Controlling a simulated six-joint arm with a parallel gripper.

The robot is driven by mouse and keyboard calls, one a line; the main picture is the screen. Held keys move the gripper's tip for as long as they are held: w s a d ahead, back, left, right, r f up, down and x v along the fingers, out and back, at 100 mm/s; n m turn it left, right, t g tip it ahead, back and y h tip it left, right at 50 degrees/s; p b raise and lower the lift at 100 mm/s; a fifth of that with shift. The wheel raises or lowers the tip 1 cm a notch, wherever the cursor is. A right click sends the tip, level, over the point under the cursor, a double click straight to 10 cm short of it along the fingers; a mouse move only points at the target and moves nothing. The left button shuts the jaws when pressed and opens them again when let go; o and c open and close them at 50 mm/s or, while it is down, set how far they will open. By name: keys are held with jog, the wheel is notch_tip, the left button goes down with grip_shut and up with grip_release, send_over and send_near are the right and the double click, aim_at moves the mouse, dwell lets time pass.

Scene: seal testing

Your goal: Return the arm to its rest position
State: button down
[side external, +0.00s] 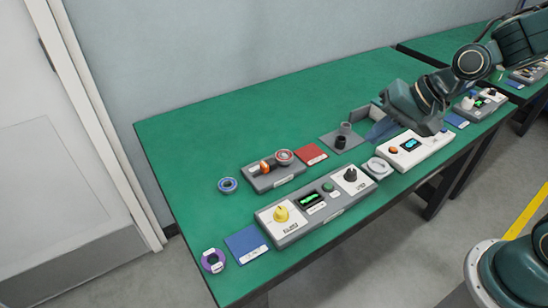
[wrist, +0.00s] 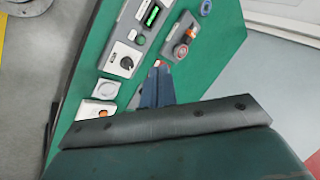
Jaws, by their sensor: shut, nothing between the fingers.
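My gripper (side external: 382,130) is in the right half of the side view, held over the green table between a grey pad with dark cylinders and a white device. Its blue fingers also show in the wrist view (wrist: 158,86). They are together with nothing between them, and they point down towards the table. I cannot tell the exact height of the fingertips above the table. Part of the grey pad (side external: 329,140) is hidden behind my gripper.
The green table (side external: 200,135) carries a grey panel with a yellow knob (side external: 282,214), a white device (side external: 424,152), a small box with an orange switch (side external: 265,167), a red pad (side external: 311,154), a blue pad (side external: 246,243) and rings. The back left of the table is clear.

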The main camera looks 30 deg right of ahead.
jog(key=s+d+r+n+h, duration=0.1)
jog(key=s+d+r+n, duration=0.1)
jog(key=s+r+n, duration=0.2)
jog(key=s+d+r+n+h, duration=0.2)
jog(key=s+r+n, duration=0.2)
jog(key=s, duration=0.7)
jog(key=shift+s+d+r, duration=0.3)
jog(key=shift+d+r, duration=0.1)
jog(key=shift+r, duration=0.4)
